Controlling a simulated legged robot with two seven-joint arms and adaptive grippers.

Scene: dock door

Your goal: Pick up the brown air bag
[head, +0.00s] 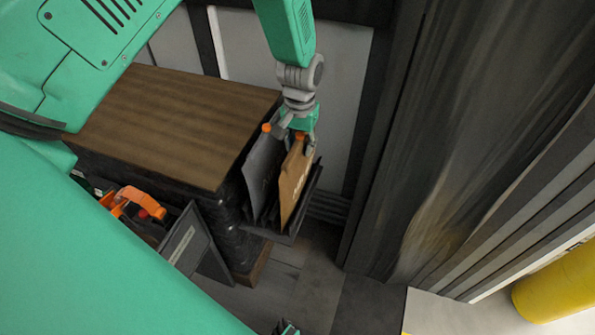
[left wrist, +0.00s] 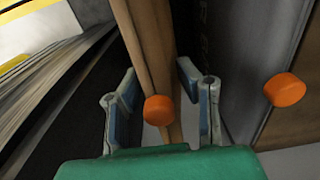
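The brown air bag (head: 294,182) stands upright in a dark holder (head: 283,238) on the end of the wrapped load, with an orange valve at its top. A grey air bag (head: 262,176), also with an orange valve, stands just left of it. My left gripper (head: 303,142) is at the top of the brown bag. In the left wrist view its open fingers (left wrist: 162,105) stand on either side of the brown bag (left wrist: 148,45) and its orange valve (left wrist: 159,109), with gaps visible. A small green and dark part at the bottom edge of the head view may be my right gripper (head: 287,327).
A brown-topped, dark-wrapped load (head: 170,120) stands left of the bags. An orange-handled tool (head: 135,203) lies in a dark container below it. A dark ribbed wall (head: 450,130) rises at right, with a yellow post (head: 555,285) beyond. Some floor is clear below.

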